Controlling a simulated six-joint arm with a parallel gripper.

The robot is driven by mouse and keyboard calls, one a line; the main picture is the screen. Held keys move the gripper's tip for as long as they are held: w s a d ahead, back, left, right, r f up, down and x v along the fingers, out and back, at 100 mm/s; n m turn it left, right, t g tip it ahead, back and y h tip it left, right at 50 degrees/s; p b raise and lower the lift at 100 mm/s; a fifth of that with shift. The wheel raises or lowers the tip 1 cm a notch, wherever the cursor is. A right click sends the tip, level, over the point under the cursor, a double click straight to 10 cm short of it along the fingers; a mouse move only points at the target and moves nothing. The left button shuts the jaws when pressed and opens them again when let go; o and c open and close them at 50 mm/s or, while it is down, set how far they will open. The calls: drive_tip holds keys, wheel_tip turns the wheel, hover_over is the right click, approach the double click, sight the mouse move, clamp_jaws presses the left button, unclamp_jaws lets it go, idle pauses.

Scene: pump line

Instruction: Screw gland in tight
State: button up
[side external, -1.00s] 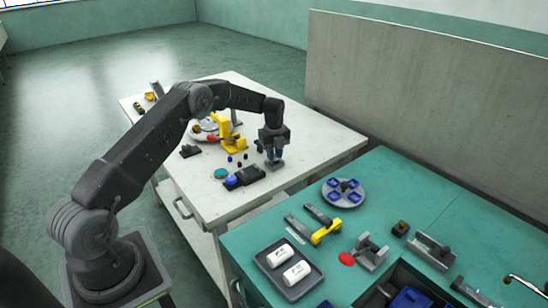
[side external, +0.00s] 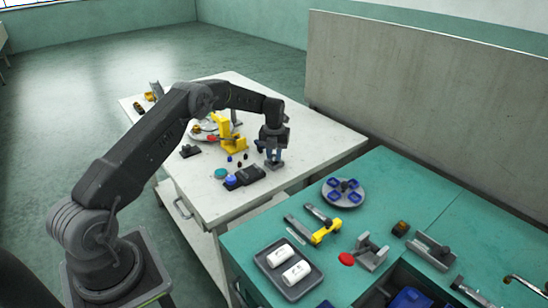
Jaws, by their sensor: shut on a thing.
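My gripper (side external: 273,161) points straight down over the right part of the white table. It is shut on a small part low between its fingers, in the gland's place. The fingers and the view's small scale hide most of that part, so I cannot make out its thread or how deep it sits. A small grey body (side external: 273,166) shows at the fingertips, close to the table top. I cannot tell any gap between them.
A dark block (side external: 250,174), a blue cap (side external: 231,180) and a teal disc (side external: 221,173) lie left of my gripper. A yellow stand (side external: 226,131) is behind them. A green bench (side external: 440,215) with a tray (side external: 290,248) and fixtures stands at front right. The white table's right end is clear.

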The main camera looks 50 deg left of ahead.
drive_tip(key=o, duration=0.6)
drive_tip(key=shift+r, duration=0.1)
drive_tip(key=shift+r, duration=2.15)
